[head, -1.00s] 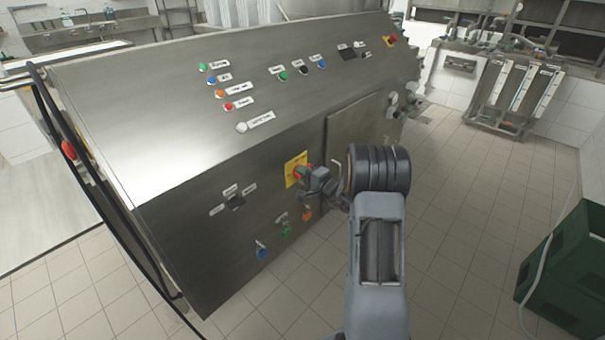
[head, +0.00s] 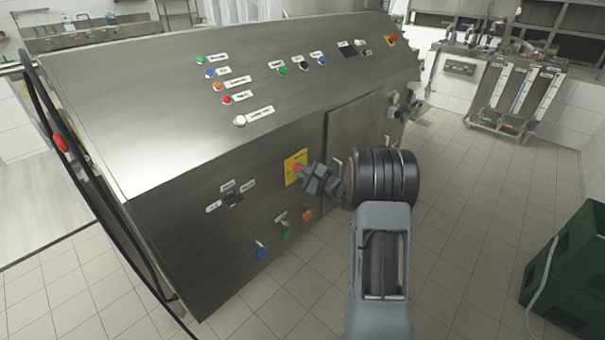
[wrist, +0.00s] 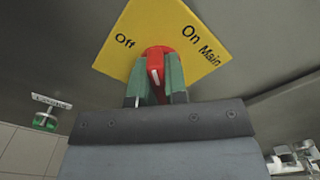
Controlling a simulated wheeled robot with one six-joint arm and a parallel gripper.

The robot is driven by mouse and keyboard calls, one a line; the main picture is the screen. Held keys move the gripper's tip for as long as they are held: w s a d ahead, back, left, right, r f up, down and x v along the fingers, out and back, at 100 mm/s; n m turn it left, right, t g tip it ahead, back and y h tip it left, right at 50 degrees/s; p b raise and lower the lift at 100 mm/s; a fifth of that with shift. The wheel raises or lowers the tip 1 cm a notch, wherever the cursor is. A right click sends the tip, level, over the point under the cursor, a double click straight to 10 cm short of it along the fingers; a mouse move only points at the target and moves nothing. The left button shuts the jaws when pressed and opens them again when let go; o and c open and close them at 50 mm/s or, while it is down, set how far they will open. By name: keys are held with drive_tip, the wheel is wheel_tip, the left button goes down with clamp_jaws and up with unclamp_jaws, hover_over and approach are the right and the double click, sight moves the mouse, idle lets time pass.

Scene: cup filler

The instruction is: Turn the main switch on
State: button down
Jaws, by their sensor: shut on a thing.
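The main switch is a red knob (wrist: 155,62) on a yellow plate (wrist: 190,28) marked "Off", "On" and "Main". The plate (head: 296,160) also shows in the head view, on the front of the steel machine. My gripper (wrist: 158,82) is shut on the red knob, with one green fingertip on each side. A white mark shows on the knob between the fingers. The plate looks tilted in the wrist view, so my gripper is rolled relative to it. In the head view my gripper (head: 304,174) partly hides the knob.
Blue (head: 261,250), green (head: 286,231) and orange (head: 307,215) controls sit on the panel below the switch. A panel door (head: 350,130) with a handle is to its right. A green crate (head: 565,270) stands far right. The tiled floor between is clear.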

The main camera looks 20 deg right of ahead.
drive_tip(key=m, duration=0.5)
drive_tip(key=shift+m, duration=0.3)
drive_tip(key=shift+m+p, duration=0.7)
drive_tip(key=shift+m, duration=1.5)
drive_tip(key=c, duration=1.1)
unclamp_jaws()
drive_tip(key=shift+c, duration=0.2)
drive_tip(key=shift+s+d, duration=0.1)
drive_tip(key=v, duration=1.3)
drive_tip(key=shift+s, duration=0.3)
